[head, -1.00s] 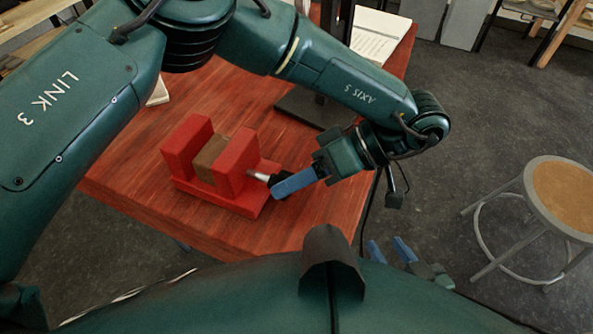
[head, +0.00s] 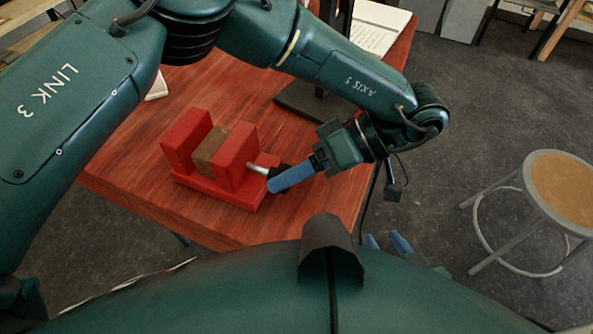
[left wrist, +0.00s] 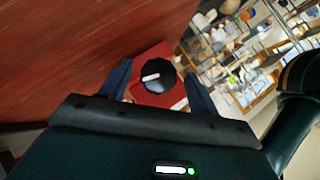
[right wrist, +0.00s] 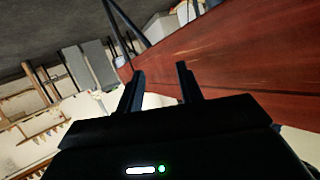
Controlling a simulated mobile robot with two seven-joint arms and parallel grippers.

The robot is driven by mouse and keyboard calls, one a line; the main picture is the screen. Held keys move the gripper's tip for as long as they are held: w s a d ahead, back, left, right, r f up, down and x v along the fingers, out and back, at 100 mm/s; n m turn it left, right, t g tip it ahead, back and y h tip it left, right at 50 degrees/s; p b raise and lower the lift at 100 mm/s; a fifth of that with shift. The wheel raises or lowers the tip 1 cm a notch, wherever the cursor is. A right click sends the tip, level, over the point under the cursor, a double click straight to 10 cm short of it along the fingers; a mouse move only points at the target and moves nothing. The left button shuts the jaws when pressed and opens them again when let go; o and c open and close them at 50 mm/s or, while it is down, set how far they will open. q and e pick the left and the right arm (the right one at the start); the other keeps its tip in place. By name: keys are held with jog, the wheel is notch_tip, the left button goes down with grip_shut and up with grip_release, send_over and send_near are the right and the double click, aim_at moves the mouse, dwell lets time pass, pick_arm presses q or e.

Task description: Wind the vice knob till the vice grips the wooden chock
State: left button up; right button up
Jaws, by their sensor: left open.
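The red vice (head: 236,162) sits on the table with the brown wooden chock (head: 209,150) between its two upright jaws. I cannot tell whether both jaws touch the chock. A silver screw runs from the near jaw to the black knob (head: 280,169), partly hidden by my left gripper (head: 291,176). In the left wrist view the round knob (left wrist: 159,75), with a white mark, lies between the two open blue fingers, with a gap on both sides. My right gripper (right wrist: 160,85) is open and empty; in the head view my body hides most of it.
The red wooden table (head: 130,190) has free room in front and left of the vice. A dark stand base (head: 305,103) and a white open book (head: 375,28) are behind. A stool (head: 565,190) stands on the floor at the right.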

pick_arm(q)
notch_tip(320, 180, up, 10)
jog(key=p, duration=0.2)
dwell(0.3)
